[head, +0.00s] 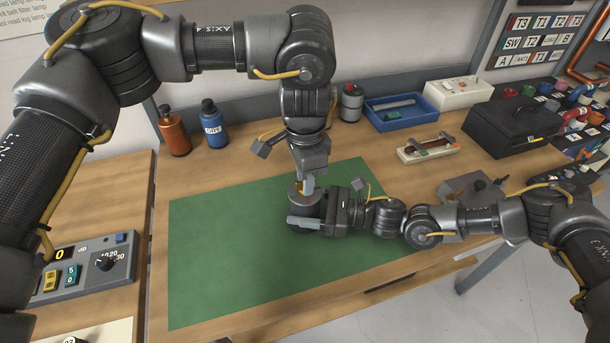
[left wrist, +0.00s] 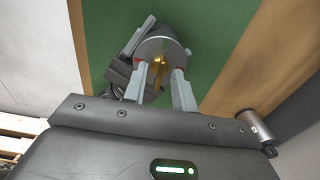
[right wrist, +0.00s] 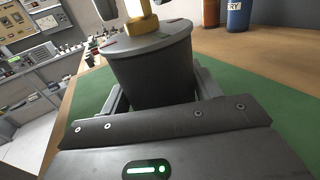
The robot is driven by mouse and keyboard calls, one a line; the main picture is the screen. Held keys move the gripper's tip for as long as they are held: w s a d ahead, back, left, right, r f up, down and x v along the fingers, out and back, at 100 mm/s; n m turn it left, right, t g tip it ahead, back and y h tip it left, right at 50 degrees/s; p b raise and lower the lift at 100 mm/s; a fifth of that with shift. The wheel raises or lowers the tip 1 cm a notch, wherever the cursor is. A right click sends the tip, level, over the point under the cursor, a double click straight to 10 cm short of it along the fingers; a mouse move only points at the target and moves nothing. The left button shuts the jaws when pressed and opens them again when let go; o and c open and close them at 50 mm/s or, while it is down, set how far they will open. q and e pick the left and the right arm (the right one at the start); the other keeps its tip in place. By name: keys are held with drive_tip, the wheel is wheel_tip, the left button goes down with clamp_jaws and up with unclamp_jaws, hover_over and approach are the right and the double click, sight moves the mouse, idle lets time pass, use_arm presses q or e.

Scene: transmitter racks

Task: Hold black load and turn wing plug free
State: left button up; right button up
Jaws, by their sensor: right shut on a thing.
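The black load (right wrist: 150,75) is an upright dark cylinder with a grey top, over the green mat; it also shows in the head view (head: 296,196). My right gripper (head: 310,208) is shut on its sides, with one finger on each side in the right wrist view. The brass wing plug (right wrist: 140,12) stands on the load's top and also shows in the left wrist view (left wrist: 155,74). My left gripper (left wrist: 158,84) points down from above, its fingers apart on either side of the plug, with gaps visible. The load's underside is hidden.
The green mat (head: 220,250) is mostly clear. An orange bottle (head: 173,132) and a blue bottle (head: 213,125) stand behind it. A blue tray (head: 372,121), a black case (head: 510,130) and a grey block with a knob (head: 470,188) are at the right.

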use_arm(q)
wheel_tip(320, 180, up, 12)
idle(0.7)
use_arm(e)
drive_tip(key=o, duration=1.3)
drive_tip(key=shift+o, duration=0.2)
drive_tip(key=d, duration=0.4)
drive_tip(key=s+d, duration=0.1)
drive_tip(key=d, duration=0.3)
drive_tip(key=s+d, duration=0.1)
drive_tip(key=d, duration=0.3)
drive_tip(key=shift+f, duration=0.1)
